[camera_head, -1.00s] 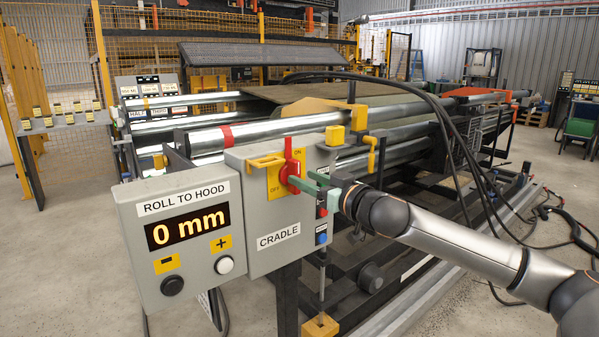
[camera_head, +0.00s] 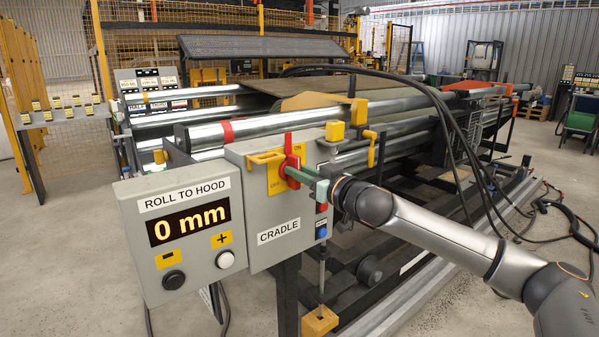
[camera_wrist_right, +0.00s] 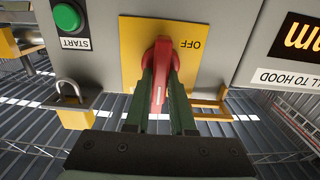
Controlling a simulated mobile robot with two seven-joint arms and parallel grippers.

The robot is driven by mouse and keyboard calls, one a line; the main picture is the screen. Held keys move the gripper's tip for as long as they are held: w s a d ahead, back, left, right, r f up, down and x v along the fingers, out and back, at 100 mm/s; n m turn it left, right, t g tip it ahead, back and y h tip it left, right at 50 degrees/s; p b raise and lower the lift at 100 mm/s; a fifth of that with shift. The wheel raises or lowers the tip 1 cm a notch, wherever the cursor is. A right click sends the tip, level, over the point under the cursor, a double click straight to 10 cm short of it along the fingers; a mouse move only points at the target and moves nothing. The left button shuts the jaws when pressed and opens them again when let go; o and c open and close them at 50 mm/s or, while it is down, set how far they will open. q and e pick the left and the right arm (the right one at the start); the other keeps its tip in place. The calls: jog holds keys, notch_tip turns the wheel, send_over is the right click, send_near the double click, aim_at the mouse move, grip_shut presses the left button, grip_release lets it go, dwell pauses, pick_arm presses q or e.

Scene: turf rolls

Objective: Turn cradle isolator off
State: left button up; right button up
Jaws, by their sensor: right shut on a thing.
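The cradle isolator is a red rotary handle (camera_head: 290,157) on a yellow plate (camera_head: 276,181) on the grey CRADLE box (camera_head: 270,257). The handle stands roughly upright in the head view, by the partly covered ON mark; OFF is at the plate's lower left. My right gripper (camera_head: 297,174) reaches in from the right with its green fingers shut on the handle. In the right wrist view the red handle (camera_wrist_right: 160,76) sits between both fingers, with the OFF mark upside down beside it. My left gripper is not in view.
The ROLL TO HOOD box (camera_head: 188,224) with a 0 mm display stands left. A yellow padlock (camera_wrist_right: 72,104) and a green START button (camera_wrist_right: 67,17) flank the isolator plate in the wrist view. Black cables (camera_head: 467,150) hang behind my right arm. Metal rollers (camera_head: 270,125) lie behind the box.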

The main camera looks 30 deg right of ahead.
grip_shut()
